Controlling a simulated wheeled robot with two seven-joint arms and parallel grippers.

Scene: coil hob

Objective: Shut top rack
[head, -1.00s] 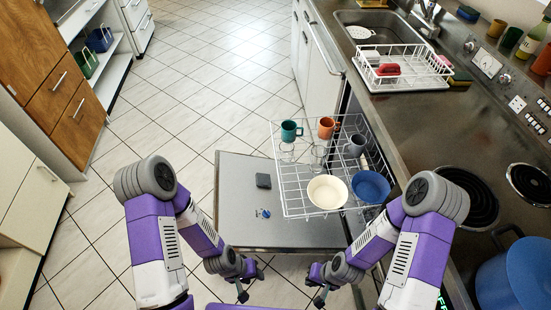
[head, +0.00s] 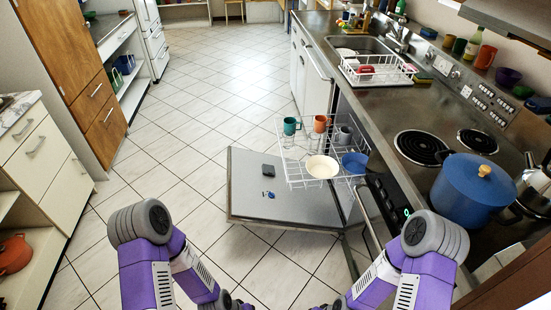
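The top rack (head: 296,172) is a white wire rack, pulled out from the dishwasher under the counter. It holds a teal mug (head: 291,126), an orange mug (head: 321,123), a grey mug (head: 345,134), clear glasses, a cream bowl (head: 322,167) and a blue bowl (head: 355,162). The dishwasher door (head: 245,190) is lowered flat below the rack, with a dark block on it. My two arms reach in at the bottom, in front of the door and apart from the rack. Both grippers are below the picture's lower edge.
The counter with a dish drainer (head: 378,72) and sink runs along the right. A blue pot (head: 471,187) stands on the hob, close to my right arm. An oven front with a handle is below it. The tiled floor (head: 180,190) left of the door is clear.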

